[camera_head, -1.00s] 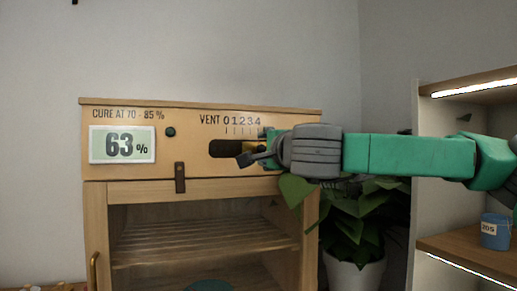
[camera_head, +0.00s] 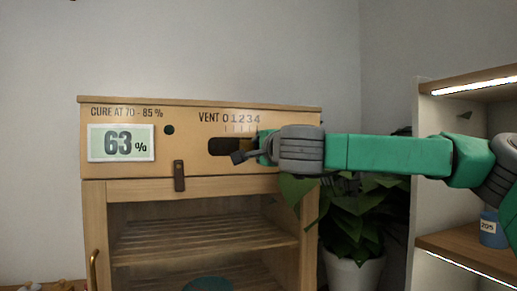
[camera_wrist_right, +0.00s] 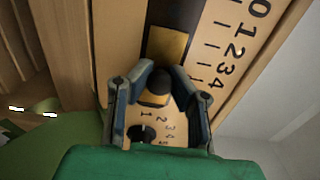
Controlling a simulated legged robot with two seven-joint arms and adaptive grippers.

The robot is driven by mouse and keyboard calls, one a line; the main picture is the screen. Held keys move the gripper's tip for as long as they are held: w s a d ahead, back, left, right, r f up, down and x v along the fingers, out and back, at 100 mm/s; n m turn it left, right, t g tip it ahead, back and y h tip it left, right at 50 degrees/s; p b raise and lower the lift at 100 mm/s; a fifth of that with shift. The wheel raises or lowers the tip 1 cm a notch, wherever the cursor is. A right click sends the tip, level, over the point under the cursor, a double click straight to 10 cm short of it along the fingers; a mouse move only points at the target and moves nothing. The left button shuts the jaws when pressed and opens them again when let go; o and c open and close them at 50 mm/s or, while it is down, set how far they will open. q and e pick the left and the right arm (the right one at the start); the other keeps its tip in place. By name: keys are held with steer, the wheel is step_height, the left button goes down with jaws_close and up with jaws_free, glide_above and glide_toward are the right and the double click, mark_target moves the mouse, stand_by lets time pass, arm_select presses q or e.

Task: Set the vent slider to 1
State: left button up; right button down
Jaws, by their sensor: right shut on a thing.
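The wooden cabinet's front panel (camera_head: 190,117) carries a vent scale (camera_head: 243,119) marked 0 to 4 over a dark horizontal slot (camera_head: 222,147). The left part of the slot shows; my right gripper (camera_head: 251,151) covers its right part in the head view. In the right wrist view, my right gripper (camera_wrist_right: 158,95) is shut on the vent slider's dark knob (camera_wrist_right: 155,86). A brass-coloured plate (camera_wrist_right: 168,46) lies beside the knob in the slot. The knob is nearer the 4 end of the scale (camera_wrist_right: 236,52); its exact setting is unclear. My left gripper is out of view.
A humidity display (camera_head: 121,143) reads 63 %. A black dial (camera_wrist_right: 142,133) with numbers shows between my right gripper's fingers. A potted plant (camera_head: 352,230) stands below my right arm. A lit shelf (camera_head: 470,250) with a blue tin (camera_head: 491,228) is at right.

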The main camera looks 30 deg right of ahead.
mark_target(236, 148)
steer(key=shift+w+a+f, duration=0.1)
steer(key=shift+w+a, duration=0.15)
steer(key=shift+a, duration=0.7)
steer(key=shift+w+a+f, duration=0.1)
steer(key=shift+w+a, duration=0.15)
steer(key=shift+a, duration=0.75)
steer(key=shift+w+a, duration=0.25)
steer(key=shift+a, duration=0.7)
steer(key=c, duration=1.4)
jaws_free()
steer(key=shift+o, duration=0.2)
steer(key=shift+d, duration=0.55)
steer(key=v, duration=1.1)
steer(key=shift+s, duration=0.4)
steer(key=shift+f, duration=0.15)
